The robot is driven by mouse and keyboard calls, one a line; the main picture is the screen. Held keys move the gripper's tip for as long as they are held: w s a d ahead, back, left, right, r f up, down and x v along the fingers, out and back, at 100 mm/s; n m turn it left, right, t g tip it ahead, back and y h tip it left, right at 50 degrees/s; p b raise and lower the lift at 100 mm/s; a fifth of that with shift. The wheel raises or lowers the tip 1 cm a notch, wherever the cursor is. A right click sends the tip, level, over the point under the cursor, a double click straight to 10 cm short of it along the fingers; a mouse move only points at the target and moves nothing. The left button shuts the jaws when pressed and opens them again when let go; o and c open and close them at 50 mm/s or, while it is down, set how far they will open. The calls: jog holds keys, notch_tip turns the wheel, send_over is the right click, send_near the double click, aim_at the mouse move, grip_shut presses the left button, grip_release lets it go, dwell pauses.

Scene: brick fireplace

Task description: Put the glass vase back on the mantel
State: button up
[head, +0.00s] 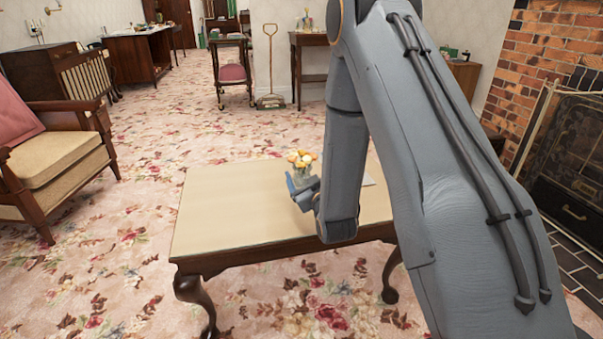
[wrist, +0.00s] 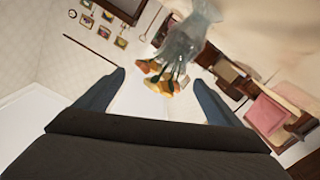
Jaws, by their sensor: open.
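The glass vase (head: 304,173) holds orange, yellow and white flowers. It stands on the low table (head: 225,205), partly hidden by my gripper in the head view. In the wrist view the clear vase (wrist: 193,36) appears upside down, with its flowers hanging into the space in front of my fingertips. My gripper (head: 304,189) is low over the table, close to the vase on the near side. In the wrist view my gripper (wrist: 158,80) is open, its two fingers wide apart with nothing clasped. The mantel cannot be made out in either view.
The brick fireplace (head: 540,60) with a dark screen (head: 568,165) is at the right. A cushioned armchair (head: 55,160) stands left of the table. A side table (head: 312,40) with small items is at the back. Flowered carpet (head: 110,240) is open around the table.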

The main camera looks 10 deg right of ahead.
jog(key=shift+w+a+r+b, duration=0.1)
jog(key=shift+w+b, duration=0.25)
jog(key=shift+w, duration=1)
jog(key=shift+w+a+r+b, duration=0.1)
jog(key=shift+w+b, duration=0.25)
jog(key=shift+w, duration=1)
jog(key=c, duration=1.5)
